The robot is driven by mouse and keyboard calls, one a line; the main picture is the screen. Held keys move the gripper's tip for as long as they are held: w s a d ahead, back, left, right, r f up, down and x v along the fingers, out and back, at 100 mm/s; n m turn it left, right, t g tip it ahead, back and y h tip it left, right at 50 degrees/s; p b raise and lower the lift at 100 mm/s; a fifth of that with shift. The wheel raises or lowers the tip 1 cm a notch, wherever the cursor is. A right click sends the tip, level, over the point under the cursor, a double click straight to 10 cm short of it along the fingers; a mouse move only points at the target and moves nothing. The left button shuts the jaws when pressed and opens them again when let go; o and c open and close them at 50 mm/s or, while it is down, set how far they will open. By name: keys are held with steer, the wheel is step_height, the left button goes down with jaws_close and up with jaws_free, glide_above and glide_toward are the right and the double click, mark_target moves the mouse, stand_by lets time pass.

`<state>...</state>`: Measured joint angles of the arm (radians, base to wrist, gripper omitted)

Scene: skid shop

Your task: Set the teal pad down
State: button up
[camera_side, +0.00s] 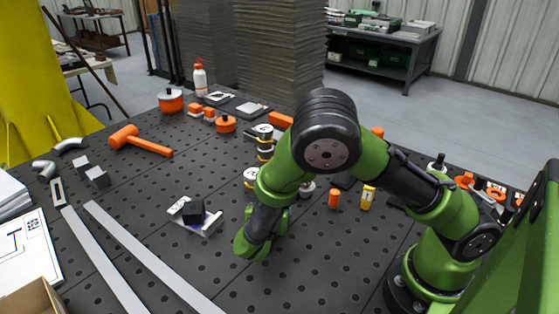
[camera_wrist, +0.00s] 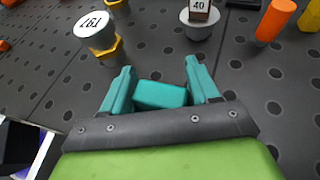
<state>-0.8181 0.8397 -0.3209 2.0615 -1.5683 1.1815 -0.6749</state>
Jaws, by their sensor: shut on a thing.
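The teal pad (camera_wrist: 160,95) is a small block between the two teal fingers of my gripper (camera_wrist: 159,68) in the wrist view. My gripper is shut on it, above the dark perforated table. In the side view my own arm hides the pad and the fingers. I cannot tell how far the pad is above the table.
A black block (camera_side: 193,211) sits on a pale plate (camera_side: 213,226) left of my wrist. A white-topped piece marked 197 (camera_wrist: 96,30), a grey piece labelled 40 (camera_wrist: 199,28) and an orange cylinder (camera_wrist: 275,20) stand ahead. The table (camera_wrist: 235,75) between shows bare.

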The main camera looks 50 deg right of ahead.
step_height(320, 180, up, 2)
steer(key=shift+r, duration=0.25)
steer(key=s, duration=0.5)
steer(key=s+r, duration=0.1)
steer(key=s, duration=0.9)
steer(key=shift+s+d+r, duration=0.15)
steer(key=shift+d, duration=0.1)
steer(key=w+a+n+t, duration=0.1)
steer(key=w+a+y, duration=0.1)
steer(key=w, duration=0.1)
steer(key=w+a+r+n+t+y, duration=0.1)
steer(key=shift+w+n+t, duration=0.3)
steer(key=w+a+r+n+t+y, duration=0.2)
steer(key=w+a+r+n+y, duration=0.1)
steer(key=w+r, duration=0.3)
steer(key=w+d+r+n+t+y, duration=0.1)
steer(key=w+d+r+n, duration=0.15)
steer(key=w+r, duration=0.45)
steer(key=w+d+r+n+t+y, duration=0.1)
steer(key=w+d+r+y, duration=0.2)
steer(key=r, duration=0.5)
steer(key=m+g+h, duration=0.3)
steer(key=m+h, duration=0.3)
glide_above(216, 179)
step_height(216, 179, down, 17)
steer(key=shift+n, duration=0.25)
step_height(216, 179, down, 10)
steer(key=shift+r, duration=0.2)
